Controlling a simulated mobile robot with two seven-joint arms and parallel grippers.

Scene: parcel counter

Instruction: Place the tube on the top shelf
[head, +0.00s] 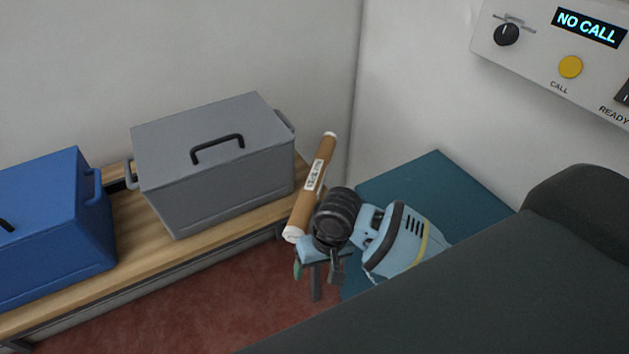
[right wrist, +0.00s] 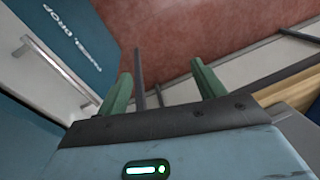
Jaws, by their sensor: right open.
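The tube (head: 312,178) is brown cardboard with pale end caps and a printed label. In the head view it slants beside the right end of the wooden shelf board (head: 150,236), just behind and left of my right gripper. I cannot tell what it rests on. My right gripper (head: 317,274) points down and is open. In the right wrist view its green fingertips (right wrist: 164,90) stand apart with nothing held between them, and the tube does not show there. Whether the board is the top shelf is unclear. My left gripper is out of view.
A grey lidded box (head: 212,170) and a blue box (head: 55,225) stand on the board. A teal cabinet top (head: 436,187) lies behind my right arm. A wall panel (head: 540,50) reads NO CALL. Red floor (head: 215,310) shows in front of the board.

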